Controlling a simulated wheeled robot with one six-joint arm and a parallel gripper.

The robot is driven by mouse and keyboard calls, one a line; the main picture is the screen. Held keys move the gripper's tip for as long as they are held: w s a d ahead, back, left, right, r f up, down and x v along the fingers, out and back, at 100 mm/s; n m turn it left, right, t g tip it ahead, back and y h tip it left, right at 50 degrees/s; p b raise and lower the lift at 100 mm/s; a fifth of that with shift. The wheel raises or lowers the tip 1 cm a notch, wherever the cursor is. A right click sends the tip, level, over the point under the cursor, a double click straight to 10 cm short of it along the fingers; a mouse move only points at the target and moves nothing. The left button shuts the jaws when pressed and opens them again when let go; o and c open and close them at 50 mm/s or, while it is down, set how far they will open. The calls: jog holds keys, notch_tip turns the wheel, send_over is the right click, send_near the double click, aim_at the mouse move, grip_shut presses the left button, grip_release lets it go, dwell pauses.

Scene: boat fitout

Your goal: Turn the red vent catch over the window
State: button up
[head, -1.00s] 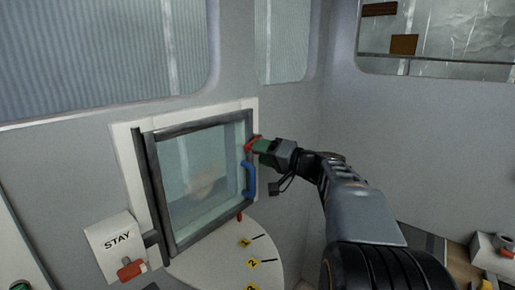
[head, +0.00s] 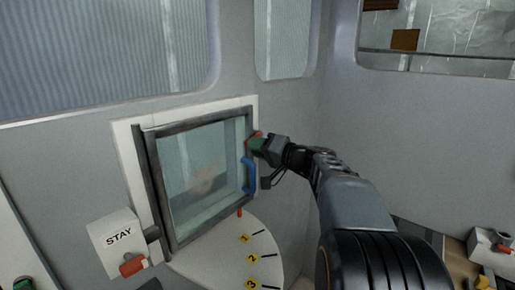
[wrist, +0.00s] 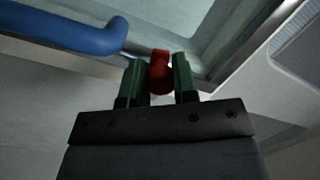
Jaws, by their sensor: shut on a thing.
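The red vent catch (head: 258,134) sits at the upper right edge of the framed window (head: 205,175), mostly hidden by my gripper in the head view. In the wrist view the red catch (wrist: 160,72) stands between the two green fingers. My gripper (head: 257,145) is shut on it, and the wrist view shows the fingers (wrist: 160,78) one on each side. A blue handle (head: 250,177) is on the window's right side, just below my gripper. It also shows at the upper left in the wrist view (wrist: 70,36).
A white box marked STAY (head: 117,240) with a red knob (head: 133,264) is left of the window. A pale numbered plate (head: 220,262) lies below it, with a small red pointer (head: 239,212) at the frame's lower edge. The wall right of my arm is clear.

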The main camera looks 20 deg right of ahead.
jog(key=shift+c, duration=0.8)
jog(key=shift+b, duration=0.4)
jog(key=shift+r+m+b, duration=0.55)
jog(key=shift+r+m, duration=0.05)
jog(key=shift+m, duration=0.6)
jog(key=o, duration=0.9)
jog(key=b+v, duration=0.2)
jog(key=v, duration=1.1)
jog(key=shift+s+f+b, duration=0.15)
jog(key=shift+s+b, duration=0.25)
jog(key=shift+d, duration=0.15)
